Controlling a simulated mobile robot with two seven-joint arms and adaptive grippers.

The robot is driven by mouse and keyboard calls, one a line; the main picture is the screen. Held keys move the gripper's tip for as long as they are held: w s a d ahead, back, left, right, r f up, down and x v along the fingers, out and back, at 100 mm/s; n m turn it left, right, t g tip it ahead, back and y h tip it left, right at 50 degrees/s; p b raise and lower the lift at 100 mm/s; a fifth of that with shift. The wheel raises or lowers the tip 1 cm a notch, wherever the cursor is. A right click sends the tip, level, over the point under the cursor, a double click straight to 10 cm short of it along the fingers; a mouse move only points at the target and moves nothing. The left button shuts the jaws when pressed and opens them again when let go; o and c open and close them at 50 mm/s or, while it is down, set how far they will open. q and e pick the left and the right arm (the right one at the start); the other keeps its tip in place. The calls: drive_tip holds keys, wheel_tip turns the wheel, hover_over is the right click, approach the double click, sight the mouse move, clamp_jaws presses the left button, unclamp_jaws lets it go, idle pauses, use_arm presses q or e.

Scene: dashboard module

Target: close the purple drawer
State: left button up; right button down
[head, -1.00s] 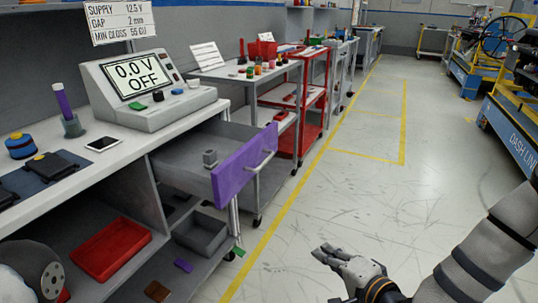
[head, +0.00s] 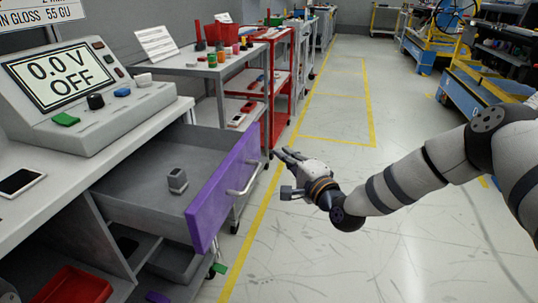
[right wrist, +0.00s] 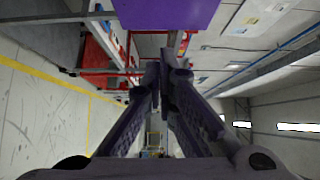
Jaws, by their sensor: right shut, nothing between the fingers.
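The purple drawer (head: 222,190) stands open, pulled out from under the workbench. Its purple front carries a pale bar handle (head: 246,179). A small grey block (head: 177,180) sits inside on the drawer floor. My right gripper (head: 280,154) is to the right of the drawer front, near its far end, and appears apart from it. In the right wrist view its fingers (right wrist: 160,78) are together with nothing between them, and the purple front (right wrist: 165,12) shows at the top edge. My left gripper is not in view.
The workbench top (head: 150,122) holds a meter console (head: 80,95) and a phone (head: 20,182). A red bin (head: 70,288) is on the lower shelf. A grey cart (head: 215,72) and a red cart (head: 283,80) stand beyond the drawer.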

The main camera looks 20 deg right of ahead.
drive_tip(key=w+a, duration=0.2)
drive_tip(key=a, duration=0.1)
drive_tip(key=shift+w+a, duration=0.2)
drive_tip(key=shift+a, duration=0.1)
